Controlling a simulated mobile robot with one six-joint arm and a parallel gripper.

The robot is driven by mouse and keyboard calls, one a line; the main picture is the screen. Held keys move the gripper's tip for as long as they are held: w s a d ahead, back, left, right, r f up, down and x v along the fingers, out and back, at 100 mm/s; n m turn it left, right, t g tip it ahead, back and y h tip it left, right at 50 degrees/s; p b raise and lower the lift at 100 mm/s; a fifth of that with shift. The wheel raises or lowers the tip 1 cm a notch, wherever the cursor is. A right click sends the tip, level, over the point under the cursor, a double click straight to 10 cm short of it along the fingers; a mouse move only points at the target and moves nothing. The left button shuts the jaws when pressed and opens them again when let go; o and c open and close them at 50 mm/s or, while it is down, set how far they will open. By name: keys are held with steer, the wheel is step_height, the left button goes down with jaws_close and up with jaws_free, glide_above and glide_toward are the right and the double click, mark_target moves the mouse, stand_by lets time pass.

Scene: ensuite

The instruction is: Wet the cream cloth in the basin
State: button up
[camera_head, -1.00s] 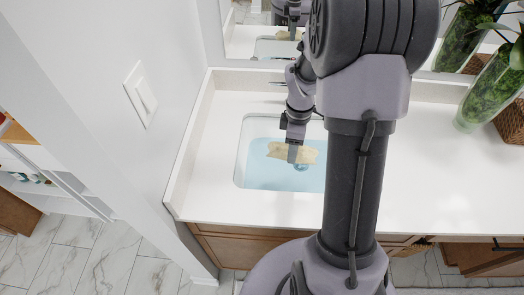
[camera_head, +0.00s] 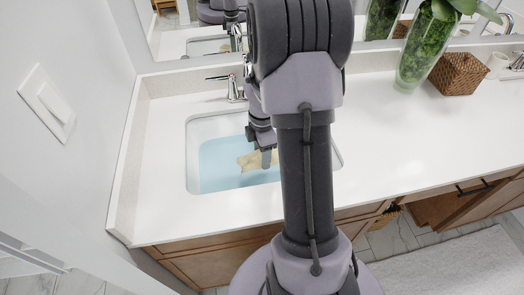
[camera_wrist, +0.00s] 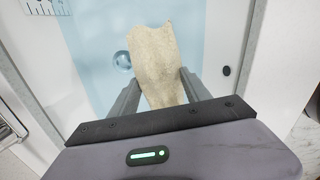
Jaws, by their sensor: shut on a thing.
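The cream cloth (camera_head: 250,160) is in the basin (camera_head: 199,126), at or in the light blue water (camera_head: 222,171). My gripper (camera_head: 266,158) reaches down into the basin from above. In the wrist view my gripper (camera_wrist: 160,92) is shut on the near end of the cream cloth (camera_wrist: 155,52), and the cloth stretches out beyond the fingers. A round drain (camera_wrist: 122,60) shows to the left of the cloth. My arm hides the right part of the basin in the head view, and how deep the cloth sits is hard to tell.
A faucet (camera_head: 235,90) stands behind the basin. The white counter (camera_head: 400,130) is clear to the right up to a glass vase (camera_head: 423,50) and a woven basket (camera_head: 461,72). A wall with a switch (camera_head: 47,102) is at the left. A mirror (camera_head: 195,30) is behind.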

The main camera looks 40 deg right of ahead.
step_height(320, 180, down, 10)
steer(key=b, duration=0.5)
steer(key=shift+f, duration=0.25)
stand_by(0.3)
steer(key=shift+s+d, duration=0.3)
steer(key=shift+d, duration=0.2)
steer(key=shift+w+a, duration=0.3)
steer(key=shift+a, duration=0.25)
step_height(320, 180, up, 18)
steer(key=p, duration=1.6)
steer(key=shift+r, duration=0.1)
